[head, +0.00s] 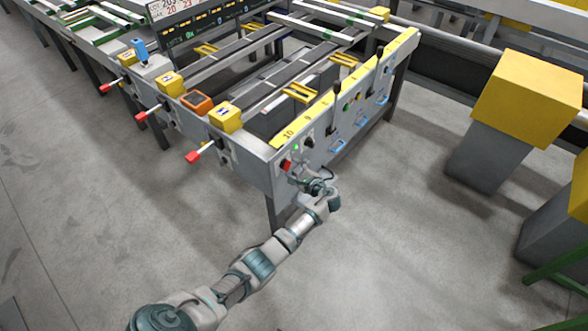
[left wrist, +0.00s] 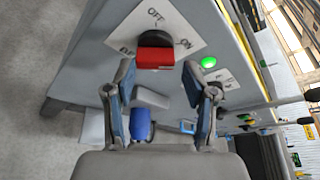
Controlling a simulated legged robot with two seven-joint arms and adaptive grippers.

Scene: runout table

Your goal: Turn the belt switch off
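The belt switch is a black round knob (left wrist: 155,42) with a red grip (left wrist: 155,61) on a white plate marked OFF at the top and ON at the right. Its setting is hard to read from this angle. In the head view the red grip (head: 286,165) sits on the table's near end panel. My left gripper (left wrist: 159,76) is open and empty in front of it, with its fingers on either side of the red grip. In the head view the left gripper (head: 318,186) is close to the panel. My right gripper is not in view.
A lit green lamp (left wrist: 208,62) is beside the switch plate. Blue handles (head: 337,146) and black levers run along the same panel. Red-tipped levers (head: 193,156) stick out on the left side. Yellow-topped blocks (head: 530,95) stand at right; the floor between is clear.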

